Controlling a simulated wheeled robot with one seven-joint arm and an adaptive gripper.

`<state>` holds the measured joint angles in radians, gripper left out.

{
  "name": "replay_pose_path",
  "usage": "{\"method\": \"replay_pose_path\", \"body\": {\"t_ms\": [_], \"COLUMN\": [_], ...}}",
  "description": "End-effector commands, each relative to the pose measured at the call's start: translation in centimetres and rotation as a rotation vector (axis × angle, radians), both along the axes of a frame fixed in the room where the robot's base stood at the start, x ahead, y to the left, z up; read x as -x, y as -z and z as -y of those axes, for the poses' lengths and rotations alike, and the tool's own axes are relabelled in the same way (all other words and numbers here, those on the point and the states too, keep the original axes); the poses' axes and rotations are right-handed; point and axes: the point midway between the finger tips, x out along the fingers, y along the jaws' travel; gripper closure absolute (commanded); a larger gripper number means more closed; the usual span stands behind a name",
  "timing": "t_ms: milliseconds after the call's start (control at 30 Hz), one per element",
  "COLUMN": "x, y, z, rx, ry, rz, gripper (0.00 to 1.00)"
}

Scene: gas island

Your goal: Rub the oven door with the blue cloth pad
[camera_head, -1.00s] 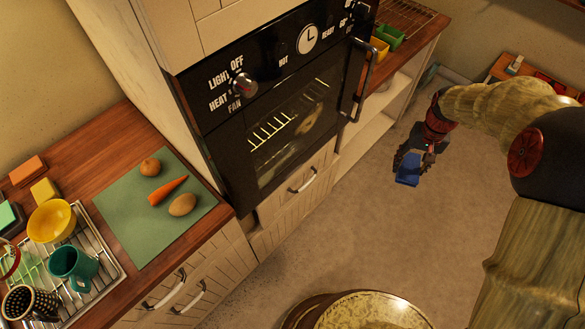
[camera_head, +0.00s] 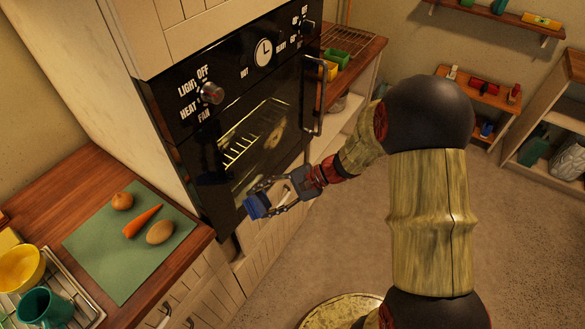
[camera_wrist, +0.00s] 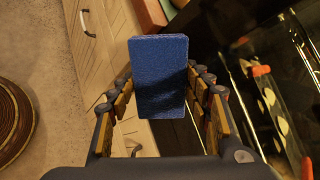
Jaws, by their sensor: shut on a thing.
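The black oven door (camera_head: 240,148) has a glass window with a lit rack inside and a long handle (camera_head: 314,98) on its right side. My gripper (camera_head: 270,194) is shut on the blue cloth pad (camera_head: 256,206) in front of the lower part of the door. In the wrist view the pad (camera_wrist: 160,75) stands out beyond the fingers, with a dark shadow on its face. The oven glass (camera_wrist: 265,90) is to the right of it there. I cannot tell whether the pad touches the door.
A wooden counter (camera_head: 72,184) at the left holds a green mat (camera_head: 117,262) with an onion, a carrot and a potato. A yellow bowl (camera_head: 20,268) and a teal mug (camera_head: 44,306) stand on a rack. A round stool (camera_head: 338,312) is on the floor. Open floor lies to the right.

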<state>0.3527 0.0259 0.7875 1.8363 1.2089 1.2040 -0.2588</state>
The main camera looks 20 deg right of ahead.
Motion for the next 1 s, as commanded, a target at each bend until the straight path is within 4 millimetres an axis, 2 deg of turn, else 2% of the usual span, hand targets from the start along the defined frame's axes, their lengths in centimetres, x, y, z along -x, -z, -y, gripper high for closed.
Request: {"method": "replay_pose_path", "body": {"t_ms": [100, 233, 400, 500, 667, 1000], "x": [-2.2, -4.4, -6.1, -6.4, -6.9, -9.5], "y": [-1.1, -2.5, -3.6, -3.9, -4.1, -4.1], "z": [2.1, 5.4, 9.8, 11.2, 11.6, 9.6], "rx": [-0.175, -0.308, -0.393, -0.413, -0.420, -0.421], "ry": [0.215, 0.427, 0.629, 0.690, 0.715, 0.711], "rz": [0.051, 0.138, 0.232, 0.263, 0.279, 0.276], "gripper": [0.71, 0.71, 0.71, 0.71, 0.71, 0.71]}}
